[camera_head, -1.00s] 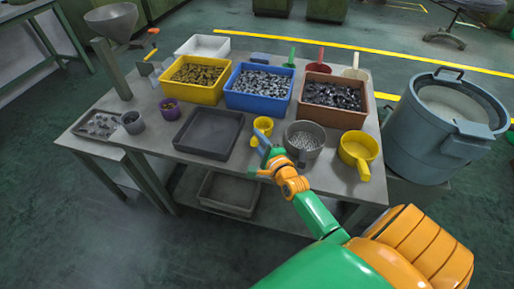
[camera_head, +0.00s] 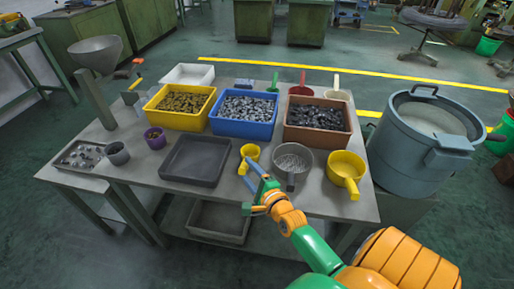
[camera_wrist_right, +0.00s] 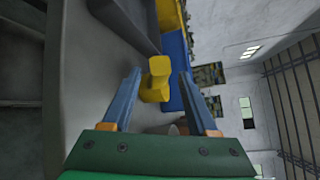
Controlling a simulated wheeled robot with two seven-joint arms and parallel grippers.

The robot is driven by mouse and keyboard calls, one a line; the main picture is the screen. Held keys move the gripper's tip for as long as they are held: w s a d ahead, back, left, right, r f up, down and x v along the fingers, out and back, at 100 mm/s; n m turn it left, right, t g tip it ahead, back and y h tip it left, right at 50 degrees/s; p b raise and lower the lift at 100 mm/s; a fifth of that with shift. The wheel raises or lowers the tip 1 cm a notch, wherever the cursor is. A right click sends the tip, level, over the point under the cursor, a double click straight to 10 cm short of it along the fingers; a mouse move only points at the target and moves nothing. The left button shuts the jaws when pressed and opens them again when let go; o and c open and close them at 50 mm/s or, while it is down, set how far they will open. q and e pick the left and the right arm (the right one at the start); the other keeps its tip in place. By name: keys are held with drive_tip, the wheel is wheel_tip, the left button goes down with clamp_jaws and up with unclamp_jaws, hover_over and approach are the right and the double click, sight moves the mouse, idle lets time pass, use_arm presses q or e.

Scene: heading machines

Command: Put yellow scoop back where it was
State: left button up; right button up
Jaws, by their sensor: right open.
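A small yellow scoop (camera_head: 250,151) stands on the table's front part, between the dark tray and a metal scoop. A larger yellow scoop (camera_head: 346,167) stands to its right, its handle toward the front edge. My right gripper (camera_head: 248,171) is open and empty, just in front of the small yellow scoop. In the right wrist view the small yellow scoop (camera_wrist_right: 157,79) shows between the spread fingertips (camera_wrist_right: 160,74); I cannot tell whether they touch it. My left gripper is not in view.
The metal scoop (camera_head: 291,163) is close on the gripper's right. A dark empty tray (camera_head: 195,180) lies left. Yellow (camera_head: 178,119), blue (camera_head: 243,127) and brown (camera_head: 318,134) bins stand behind. A large grey-blue barrel (camera_head: 405,165) stands right of the table.

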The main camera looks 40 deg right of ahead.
drive_tip(key=v, duration=0.9)
drive_tip(key=w+a+f+n+g+y, duration=0.25)
drive_tip(key=a+f+n, duration=0.6)
drive_tip(key=n, duration=0.65)
drive_tip(key=s+a+f+n+g, duration=0.2)
drive_tip(key=s+f+n+g, duration=0.55)
drive_tip(key=s+f, duration=1)
drive_tip(key=s+f+n+g, duration=0.2)
drive_tip(key=s+f, duration=0.1)
drive_tip(key=s, duration=0.3)
drive_tip(key=s+d+f+n+g, duration=0.1)
drive_tip(key=s+f+n+g, duration=0.1)
drive_tip(key=s, duration=0.5)
wheel_tip(320, 180, down, 3)
drive_tip(key=shift+d+r+g, duration=0.25)
drive_tip(key=shift+d+g, duration=0.05)
drive_tip(key=shift+g, duration=0.2)
